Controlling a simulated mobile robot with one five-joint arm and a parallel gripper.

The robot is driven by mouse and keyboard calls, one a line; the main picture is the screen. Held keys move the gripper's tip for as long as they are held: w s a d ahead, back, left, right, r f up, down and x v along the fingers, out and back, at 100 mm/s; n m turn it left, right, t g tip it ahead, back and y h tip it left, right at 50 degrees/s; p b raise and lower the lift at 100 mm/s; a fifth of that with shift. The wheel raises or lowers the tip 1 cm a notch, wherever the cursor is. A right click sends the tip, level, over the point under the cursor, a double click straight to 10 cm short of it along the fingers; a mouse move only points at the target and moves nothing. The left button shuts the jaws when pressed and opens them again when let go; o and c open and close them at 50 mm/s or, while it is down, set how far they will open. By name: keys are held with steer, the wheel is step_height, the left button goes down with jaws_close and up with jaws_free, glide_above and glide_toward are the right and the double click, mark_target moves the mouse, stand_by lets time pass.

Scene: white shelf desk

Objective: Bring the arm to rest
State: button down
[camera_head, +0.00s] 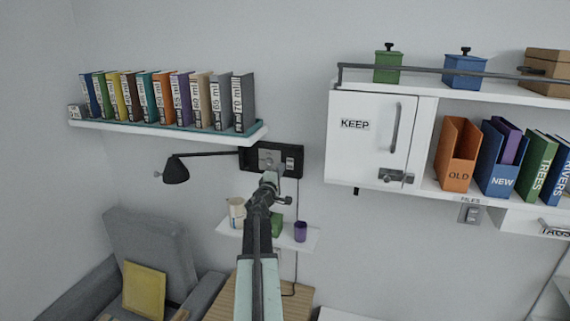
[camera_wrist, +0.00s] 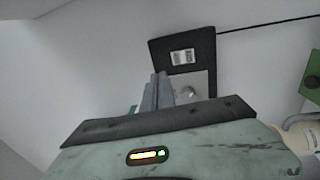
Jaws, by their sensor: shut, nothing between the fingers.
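My arm reaches up from the bottom middle of the head view toward the wall. My gripper (camera_head: 270,178) is at its far end, in front of a dark wall panel (camera_head: 292,160). In the wrist view my gripper (camera_wrist: 158,92) shows its fingers together, with nothing between them. The dark panel (camera_wrist: 188,50) with a labelled plate is just beyond the fingers there. I cannot tell whether the fingertips touch it.
A book shelf (camera_head: 165,131) is at upper left, with a black lamp (camera_head: 176,170) below. A small shelf (camera_head: 290,240) with cups is behind my arm. A white cabinet (camera_head: 372,138) is at right. A grey armchair (camera_head: 150,235) stands at lower left.

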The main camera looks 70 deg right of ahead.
steer(key=a, duration=0.4)
steer(key=shift+s+r, duration=0.15)
steer(key=shift+r, duration=0.1)
